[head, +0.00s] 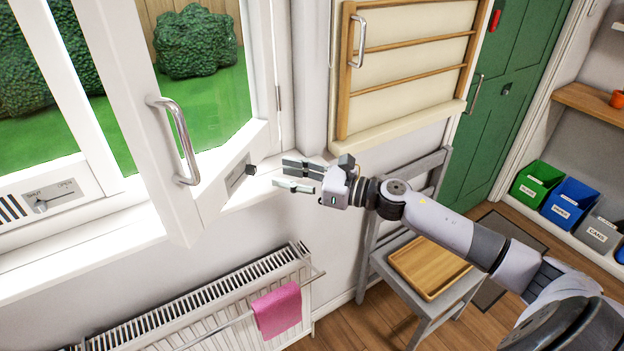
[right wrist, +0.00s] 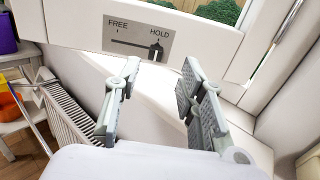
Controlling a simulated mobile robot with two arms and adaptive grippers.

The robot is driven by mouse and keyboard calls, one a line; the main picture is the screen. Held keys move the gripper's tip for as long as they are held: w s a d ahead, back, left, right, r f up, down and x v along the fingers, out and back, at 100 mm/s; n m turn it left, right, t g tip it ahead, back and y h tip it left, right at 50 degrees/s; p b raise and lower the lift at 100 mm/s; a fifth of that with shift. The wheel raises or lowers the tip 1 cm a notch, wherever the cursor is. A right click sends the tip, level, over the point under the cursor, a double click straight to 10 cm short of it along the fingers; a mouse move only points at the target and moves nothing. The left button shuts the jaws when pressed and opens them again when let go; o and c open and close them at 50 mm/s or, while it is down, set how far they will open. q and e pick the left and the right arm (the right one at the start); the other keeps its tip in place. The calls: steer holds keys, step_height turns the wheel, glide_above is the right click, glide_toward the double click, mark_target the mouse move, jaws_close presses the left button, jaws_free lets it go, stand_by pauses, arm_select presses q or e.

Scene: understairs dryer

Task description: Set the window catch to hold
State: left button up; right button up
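The window catch is a grey plate (right wrist: 125,42) on the bottom rail of the opened white window sash (head: 205,190). It is marked FREE at left and HOLD at right. Its slider knob (right wrist: 155,55) stands at the HOLD end of the slot in the right wrist view. In the head view the dark knob (head: 250,170) sits at the plate's right end. My right gripper (head: 287,175) is open and empty, just right of the knob and apart from it in the head view. Its fingers (right wrist: 160,67) are spread below the plate in the right wrist view. My left gripper is not in view.
A metal handle (head: 178,140) sticks out from the sash. A SHUT/OPEN vent plate (head: 62,196) is at left. Below are a radiator (head: 185,310) and pink towel (head: 277,310). A grey chair (head: 405,285) with a wooden tray (head: 430,265) stands under my right arm.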

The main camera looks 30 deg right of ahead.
steer(key=shift+v, duration=2.8)
